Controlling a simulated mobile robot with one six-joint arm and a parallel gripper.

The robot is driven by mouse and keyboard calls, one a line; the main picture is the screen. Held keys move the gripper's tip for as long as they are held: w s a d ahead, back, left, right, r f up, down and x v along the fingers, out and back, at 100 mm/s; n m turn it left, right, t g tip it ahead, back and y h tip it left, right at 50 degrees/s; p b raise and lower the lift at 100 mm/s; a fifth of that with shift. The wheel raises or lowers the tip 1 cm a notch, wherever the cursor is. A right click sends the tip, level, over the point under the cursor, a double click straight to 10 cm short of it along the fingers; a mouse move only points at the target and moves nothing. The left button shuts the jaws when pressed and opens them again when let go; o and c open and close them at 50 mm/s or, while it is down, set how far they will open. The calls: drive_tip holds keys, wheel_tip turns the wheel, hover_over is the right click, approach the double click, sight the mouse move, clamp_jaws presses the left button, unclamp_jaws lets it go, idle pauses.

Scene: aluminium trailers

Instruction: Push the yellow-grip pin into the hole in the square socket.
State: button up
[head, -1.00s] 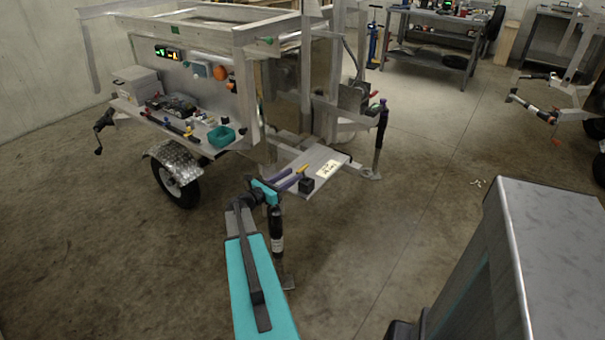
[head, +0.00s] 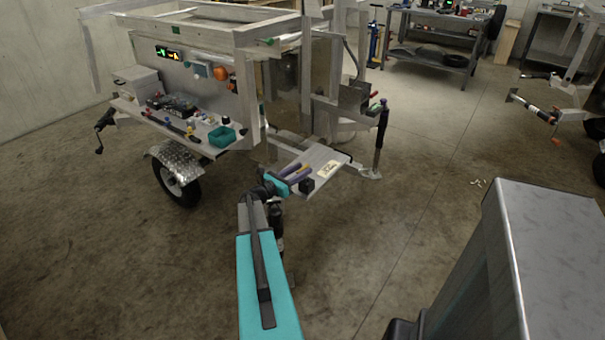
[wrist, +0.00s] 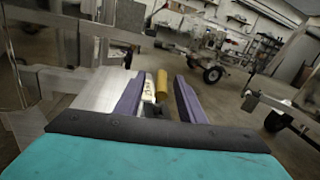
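The yellow-grip pin (wrist: 161,85) shows in the wrist view between my two purple fingers, with gaps on both sides. In the head view its yellow grip (head: 294,168) is small and partly covered by my gripper (head: 293,178). My gripper is open at the trailer's front plate; in the wrist view its fingers (wrist: 159,90) stand apart. A small black block (head: 306,186), apparently the square socket, sits on the plate just right of my gripper. Its hole cannot be made out. The pin's lower end is hidden.
The grey plate (head: 317,158) carries a pale label (head: 328,168). Behind it are the trailer frame and a jack post (head: 381,135). A side shelf holds a teal bin (head: 221,137) and several small parts.

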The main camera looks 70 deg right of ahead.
drive_tip(key=shift+s+d, duration=0.35)
drive_tip(key=shift+d, duration=0.3)
drive_tip(key=shift+c, duration=0.4)
clamp_jaws()
